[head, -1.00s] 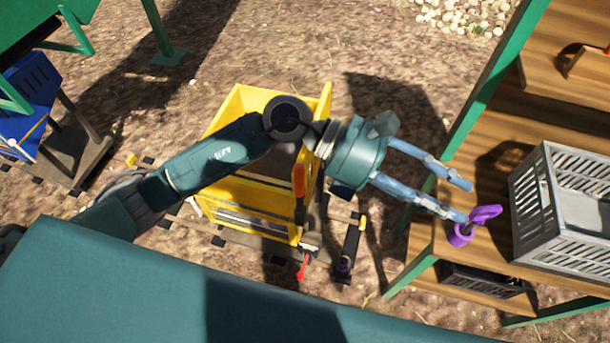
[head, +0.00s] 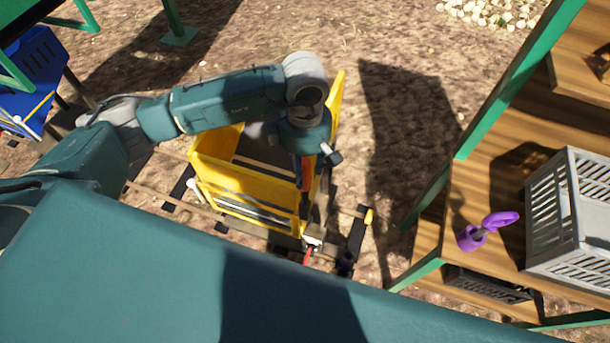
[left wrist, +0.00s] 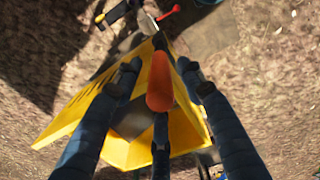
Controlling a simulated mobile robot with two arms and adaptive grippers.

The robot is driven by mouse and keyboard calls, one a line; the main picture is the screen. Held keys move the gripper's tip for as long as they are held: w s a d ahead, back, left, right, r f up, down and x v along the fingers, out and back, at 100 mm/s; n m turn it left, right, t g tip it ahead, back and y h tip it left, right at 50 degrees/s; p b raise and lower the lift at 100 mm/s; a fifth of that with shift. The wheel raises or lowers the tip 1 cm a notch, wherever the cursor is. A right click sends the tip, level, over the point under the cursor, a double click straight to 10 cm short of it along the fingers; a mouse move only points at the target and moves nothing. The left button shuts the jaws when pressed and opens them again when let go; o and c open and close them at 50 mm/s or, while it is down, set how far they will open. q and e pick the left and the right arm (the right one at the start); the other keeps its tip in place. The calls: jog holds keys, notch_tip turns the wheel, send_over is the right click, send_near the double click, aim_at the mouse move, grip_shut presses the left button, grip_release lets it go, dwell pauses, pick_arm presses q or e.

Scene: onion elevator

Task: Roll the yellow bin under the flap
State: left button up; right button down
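The yellow bin (head: 245,187) stands upright on a low track in the middle of the head view, partly covered by my left arm. An orange lever handle (head: 305,172) rises at its right side, with a red piece low down near it. My left gripper (head: 307,165) points down over this handle; its fingers are mostly hidden there. In the left wrist view the fingers (left wrist: 158,72) are spread, with the orange handle (left wrist: 160,82) between them and the yellow bin (left wrist: 185,125) below. I cannot tell whether they touch the handle. My right gripper is out of view. I cannot make out the flap.
A wooden shelf with green posts (head: 520,80) stands at the right, holding a grey crate (head: 580,225) and a purple tool (head: 485,230). A blue bin (head: 35,80) and green framework (head: 180,37) are at the upper left. Bare ground lies behind the yellow bin.

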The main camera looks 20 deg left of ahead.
aim_at(305, 180)
pick_arm(q)
jog(key=shift+f+p, duration=0.65)
jog(key=shift+f, duration=2.05)
grip_shut()
